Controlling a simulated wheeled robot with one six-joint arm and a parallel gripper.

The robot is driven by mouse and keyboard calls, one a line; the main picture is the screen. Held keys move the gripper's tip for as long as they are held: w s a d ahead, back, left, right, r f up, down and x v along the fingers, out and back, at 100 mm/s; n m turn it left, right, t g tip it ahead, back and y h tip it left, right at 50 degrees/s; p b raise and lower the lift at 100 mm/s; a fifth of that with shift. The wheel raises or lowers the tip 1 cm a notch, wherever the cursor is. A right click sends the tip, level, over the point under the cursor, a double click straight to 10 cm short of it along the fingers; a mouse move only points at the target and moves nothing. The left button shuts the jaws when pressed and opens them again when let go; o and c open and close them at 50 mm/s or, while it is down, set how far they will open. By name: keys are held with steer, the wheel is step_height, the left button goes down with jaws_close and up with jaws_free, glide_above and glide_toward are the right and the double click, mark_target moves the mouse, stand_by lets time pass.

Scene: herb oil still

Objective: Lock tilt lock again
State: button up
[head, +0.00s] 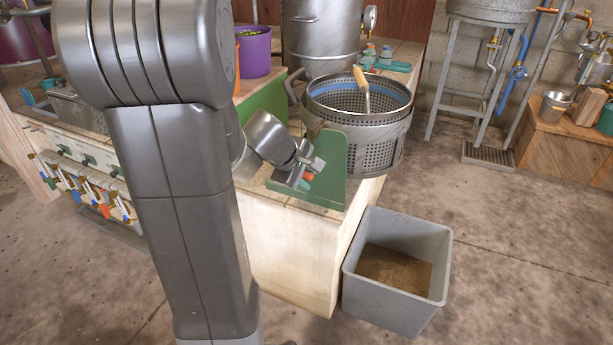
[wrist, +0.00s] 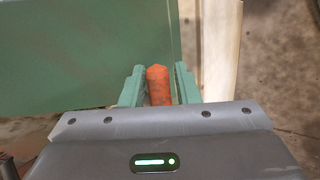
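The perforated metal basket (head: 376,145) sits upright in its holder at the bench corner, beside a green side plate (head: 330,185). A small orange lock handle (head: 308,177) is low at the green plate, partly hidden by my gripper in the head view. In the wrist view the orange handle (wrist: 158,86) stands between the two green fingers of my gripper (wrist: 160,84). A narrow gap shows at least on its right side, so the fingers look open around it. The green plate (wrist: 80,50) fills the upper left of the wrist view.
A grey bin (head: 398,270) with brown matter stands on the floor by the bench end. A wooden-handled tool (head: 361,78) stands in the basket. A purple tub (head: 254,52) and a steel vessel (head: 322,35) are behind.

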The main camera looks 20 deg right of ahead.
steer(key=p+v, duration=0.4)
steer(key=v, duration=0.9)
steer(key=shift+a+p, duration=0.25)
steer(key=shift+p, duration=0.15)
steer(key=shift+s+r, duration=0.1)
steer(key=b+x, duration=0.5)
steer(key=x, duration=0.9)
steer(key=shift+d+r, duration=0.15)
steer(key=shift+r, duration=0.15)
